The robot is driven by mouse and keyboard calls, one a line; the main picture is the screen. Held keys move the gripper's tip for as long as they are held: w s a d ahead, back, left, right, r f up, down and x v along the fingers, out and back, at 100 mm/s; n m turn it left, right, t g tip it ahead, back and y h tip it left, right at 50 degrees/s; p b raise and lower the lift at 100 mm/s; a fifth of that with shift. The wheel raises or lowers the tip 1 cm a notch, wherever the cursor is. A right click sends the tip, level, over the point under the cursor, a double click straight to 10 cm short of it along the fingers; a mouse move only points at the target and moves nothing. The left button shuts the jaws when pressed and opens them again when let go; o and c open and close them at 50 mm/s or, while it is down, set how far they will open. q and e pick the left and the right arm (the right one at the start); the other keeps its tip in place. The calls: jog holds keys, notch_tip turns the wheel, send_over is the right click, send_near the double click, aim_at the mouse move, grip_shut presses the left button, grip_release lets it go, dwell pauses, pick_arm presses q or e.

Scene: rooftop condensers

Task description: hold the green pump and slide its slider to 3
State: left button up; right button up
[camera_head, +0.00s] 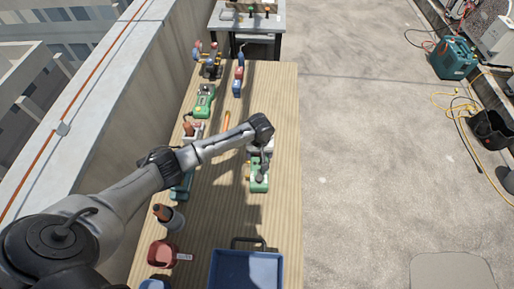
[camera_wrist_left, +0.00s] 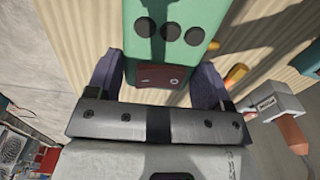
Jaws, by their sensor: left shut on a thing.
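The green pump (camera_head: 259,184) stands on the right half of the wooden table, under the end of my left arm. My left gripper (camera_head: 262,156) is over its far part. In the left wrist view, my left gripper (camera_wrist_left: 157,88) is shut on the green pump (camera_wrist_left: 185,12), with a dark finger on each side of its near end. A dark red part (camera_wrist_left: 160,76) sits between the fingers, and several dark round spots show on the green face. I cannot make out a slider or its numbers. My right gripper is not in view.
A blue tray (camera_head: 246,270) and a red container (camera_head: 162,254) are at the table's near end. Another green device (camera_head: 204,101) stands farther back on the left, with a blue-and-red item (camera_head: 238,82) beside it. A wall runs along the left; the concrete floor at right is mostly open.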

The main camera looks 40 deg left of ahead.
pick_arm(q)
jog(key=shift+w+a, duration=0.15)
jog(key=shift+w, duration=0.45)
jog(key=shift+s+d+f+m, duration=0.1)
jog(key=shift+d+f+m, duration=0.05)
jog(key=shift+d+m, duration=0.15)
jog(key=shift+f+b, duration=0.1)
jog(key=shift+b, duration=0.2)
jog(key=shift+a+f+b, duration=0.1)
jog(key=shift+f+b, duration=0.4)
jog(key=shift+b, duration=0.1)
jog(key=shift+f+b, duration=0.65)
jog(key=shift+b, duration=0.2)
jog(key=shift+f, duration=0.75)
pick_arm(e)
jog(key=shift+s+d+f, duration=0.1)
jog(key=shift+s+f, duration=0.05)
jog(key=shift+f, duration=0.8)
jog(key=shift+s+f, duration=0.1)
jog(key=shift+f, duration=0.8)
pick_arm(q)
jog(key=shift+f, duration=0.2)
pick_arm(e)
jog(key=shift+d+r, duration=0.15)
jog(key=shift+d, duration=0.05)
pick_arm(q)
jog(key=shift+f, duration=0.25)
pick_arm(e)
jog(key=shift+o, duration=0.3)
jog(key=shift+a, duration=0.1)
